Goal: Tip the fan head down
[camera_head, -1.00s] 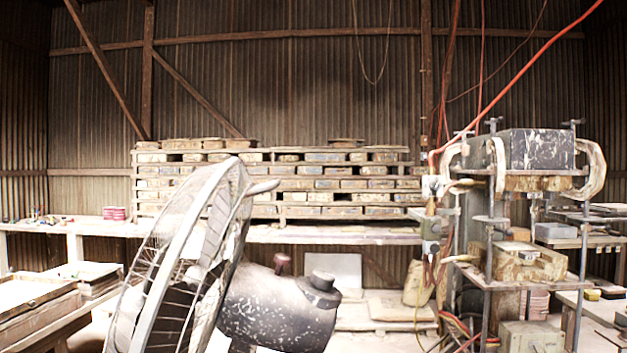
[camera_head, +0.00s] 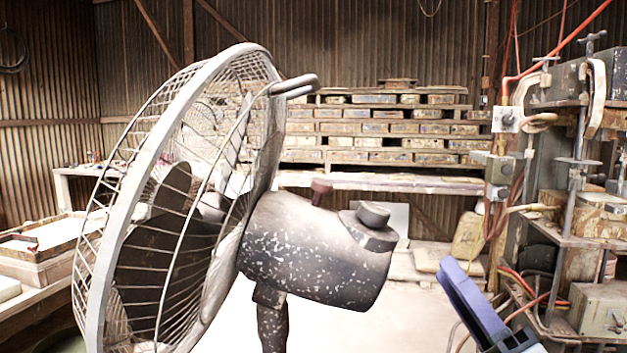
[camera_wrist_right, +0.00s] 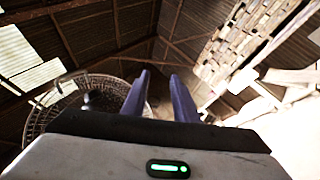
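The fan head (camera_head: 180,200) fills the left half of the head view. Its wire cage faces left and is tilted upward. The speckled dark motor housing (camera_head: 305,250) slopes down to the right behind it, with a round knob (camera_head: 373,214) on its rear and a handle bar (camera_head: 295,85) at the cage's upper right. A dark post (camera_head: 272,325) holds it up. My right gripper (camera_head: 452,275) is at lower right, apart from the housing. In the right wrist view its two blue fingers (camera_wrist_right: 160,76) are spread with nothing between them; the cage (camera_wrist_right: 65,115) shows to their left. My left gripper is out of view.
A tile press (camera_head: 580,200) with hanging cables stands at the right, close to my right gripper. A bench with stacked tile boards (camera_head: 380,130) runs along the back wall. A table with trays (camera_head: 50,255) is at the left. Bare floor shows between fan and press.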

